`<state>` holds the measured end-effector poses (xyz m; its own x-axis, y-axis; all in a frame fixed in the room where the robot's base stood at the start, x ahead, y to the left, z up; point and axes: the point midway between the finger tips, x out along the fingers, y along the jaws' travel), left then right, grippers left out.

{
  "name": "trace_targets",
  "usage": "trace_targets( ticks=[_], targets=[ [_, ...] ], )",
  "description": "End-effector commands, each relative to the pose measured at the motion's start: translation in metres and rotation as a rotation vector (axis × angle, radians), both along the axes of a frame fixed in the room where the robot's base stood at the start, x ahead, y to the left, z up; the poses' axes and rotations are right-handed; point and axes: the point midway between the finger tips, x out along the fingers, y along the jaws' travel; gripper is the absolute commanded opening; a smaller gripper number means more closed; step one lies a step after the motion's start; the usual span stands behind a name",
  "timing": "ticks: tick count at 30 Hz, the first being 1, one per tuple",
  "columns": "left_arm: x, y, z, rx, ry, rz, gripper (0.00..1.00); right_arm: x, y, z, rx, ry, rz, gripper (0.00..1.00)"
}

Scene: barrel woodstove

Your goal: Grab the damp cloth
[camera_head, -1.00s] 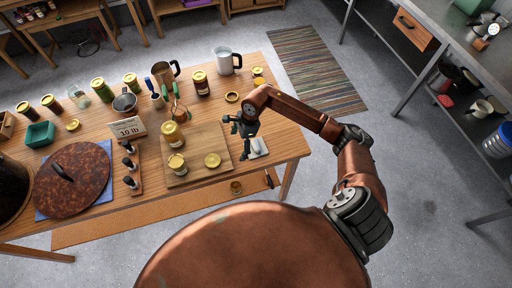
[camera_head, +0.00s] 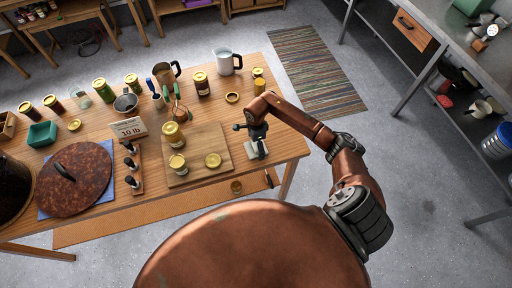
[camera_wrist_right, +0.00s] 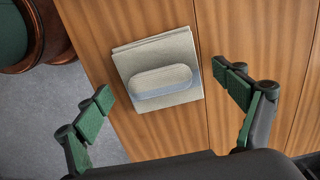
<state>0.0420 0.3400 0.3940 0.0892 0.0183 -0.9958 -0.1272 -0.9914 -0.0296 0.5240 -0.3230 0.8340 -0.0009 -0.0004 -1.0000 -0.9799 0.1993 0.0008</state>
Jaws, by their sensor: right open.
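The damp cloth (camera_head: 254,153) is pale and lies near the right front of the wooden table, beside the cutting board. In the right wrist view the cloth (camera_wrist_right: 140,58) is a folded beige square with a rounded roll on top. My right gripper (camera_head: 253,141) is above it and partly covers it in the head view. In the wrist view its green-padded fingers (camera_wrist_right: 162,84) are wide apart, one on each side of the cloth, with nothing held between them. I cannot tell the exact height gap. My left gripper is out of view.
The cutting board (camera_head: 201,138) with jars and a lid lies just left of the cloth. Several jars, a white pitcher (camera_head: 227,62) and a pot lid (camera_head: 75,178) stand on the table (camera_head: 275,113). The table's right edge is close to the cloth.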

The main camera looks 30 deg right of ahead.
Motion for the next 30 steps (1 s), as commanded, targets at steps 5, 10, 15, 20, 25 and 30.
trace_targets(
  ticks=[5,10,15,20,25,30],
  targets=[
    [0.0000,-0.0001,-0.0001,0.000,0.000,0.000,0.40,0.0003,-0.0002,0.0004,0.000,-0.001,0.000,0.87],
    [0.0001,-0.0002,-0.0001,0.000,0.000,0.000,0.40,0.0003,-0.0002,0.0006,0.000,-0.001,0.000,0.75],
    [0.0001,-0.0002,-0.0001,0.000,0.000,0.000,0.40,0.0004,-0.0002,0.0007,0.000,-0.001,0.000,0.64],
    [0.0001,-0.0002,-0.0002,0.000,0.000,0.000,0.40,0.0002,-0.0002,0.0003,0.000,0.000,0.000,0.53],
    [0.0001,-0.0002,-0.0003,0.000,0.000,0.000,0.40,-0.0002,-0.0004,-0.0007,-0.001,0.000,-0.001,0.41],
    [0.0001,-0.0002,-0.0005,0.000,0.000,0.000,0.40,-0.0007,-0.0006,-0.0018,-0.002,0.001,-0.001,0.38]
  ],
)
